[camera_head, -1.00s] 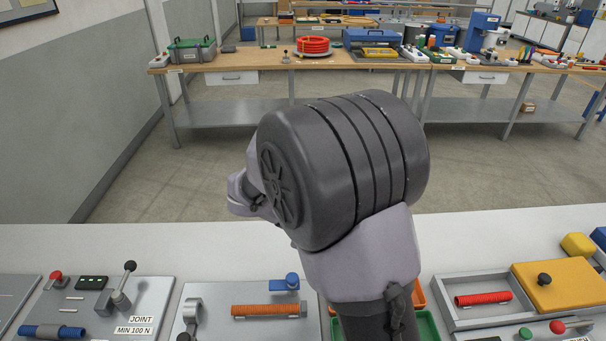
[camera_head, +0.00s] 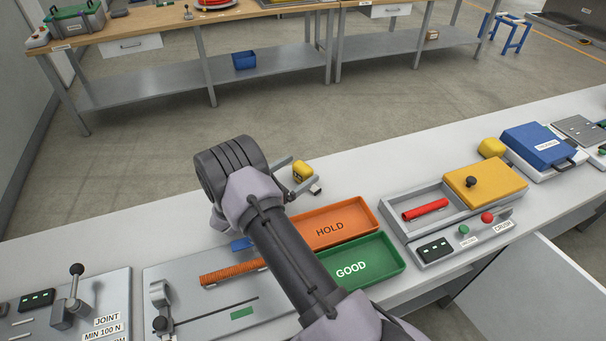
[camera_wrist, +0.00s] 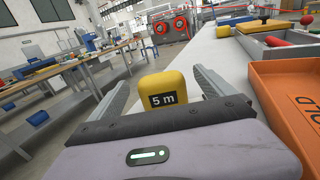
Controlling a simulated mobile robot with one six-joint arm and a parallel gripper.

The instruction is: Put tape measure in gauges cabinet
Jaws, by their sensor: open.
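The tape measure, a yellow block with a black "5 m" label, stands on the white bench near its far edge in the head view (camera_head: 303,173). It also shows in the wrist view (camera_wrist: 164,88). My gripper (camera_head: 304,170) is open, with one finger on each side of the tape measure. In the wrist view my gripper (camera_wrist: 166,76) shows gaps between both fingers and the tape measure. I cannot identify a gauges cabinet in either view.
Beside my arm are an orange HOLD tray (camera_head: 335,226) and a green GOOD tray (camera_head: 362,264). A pale panel (camera_head: 545,290) juts out at the lower right. Floor separates this bench from the back workbench.

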